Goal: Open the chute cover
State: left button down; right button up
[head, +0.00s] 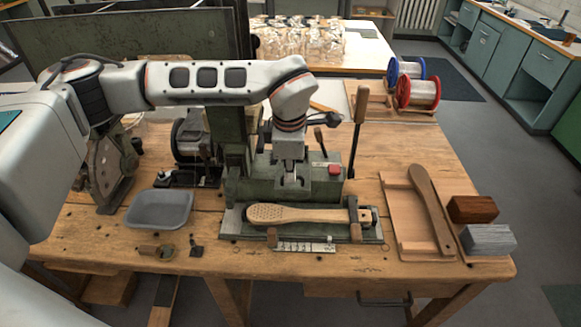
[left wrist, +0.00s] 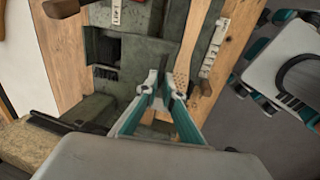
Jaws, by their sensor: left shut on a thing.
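The green tufting machine (head: 243,187) stands mid-bench, and its body also shows in the left wrist view (left wrist: 172,25). My left gripper (head: 290,181) reaches down to the machine's front, just behind the wooden brush. In the left wrist view, its fingertips (left wrist: 165,90) are close together against the green metal. It is shut on a small part there, which I take to be the chute cover; the fingers hide most of it. A dark square recess (left wrist: 120,50) shows beside the fingers. My right gripper is not in view.
A perforated wooden brush body (head: 295,214) lies clamped in front. A red button (head: 335,169) and an upright lever (head: 357,130) stand to the right. A grey tray (head: 160,209) sits left; a wooden tray (head: 412,248) and two blocks (head: 473,209) sit right.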

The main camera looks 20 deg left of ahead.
pick_arm(q)
jog(key=shift+w, duration=0.1)
jog(key=c, duration=2.2)
grip_release()
jog(key=r, duration=0.4)
jog(key=s+r, duration=0.1)
jog(key=r, duration=0.3)
jog(key=s+r, duration=0.1)
jog(key=r, duration=0.2)
jog(key=shift+s+d+r, duration=0.1)
jog(key=shift+d+r, duration=0.2)
jog(key=shift+r, duration=0.1)
